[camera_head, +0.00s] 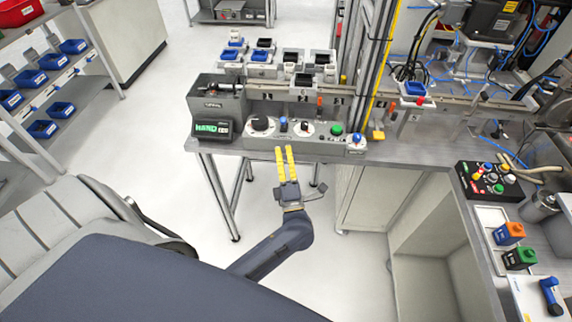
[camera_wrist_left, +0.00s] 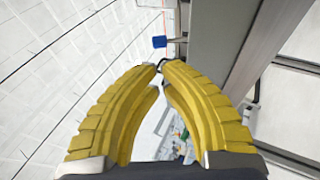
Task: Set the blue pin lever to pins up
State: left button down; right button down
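A small blue-topped lever (camera_head: 283,123) stands on the grey control panel at the front of the bench in the head view, between a black dial and another black knob. A blue knob on a thin stem (camera_wrist_left: 159,41) shows beyond the fingertips in the left wrist view, beside a grey face. My left gripper (camera_head: 285,148) points at the panel from the front, its yellow fingertips short of the lever. The fingers (camera_wrist_left: 160,66) have a narrow gap with nothing between them. The lever's exact position is too small to tell. My right gripper is out of view.
The panel also has a large black dial (camera_head: 260,122), a green button (camera_head: 336,129) and a blue button (camera_head: 357,138). A display box (camera_head: 213,129) stands at its left. Floor before the panel is clear.

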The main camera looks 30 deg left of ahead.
aim_at(284, 123)
pick_arm(q)
jog(key=shift+x, duration=3.5)
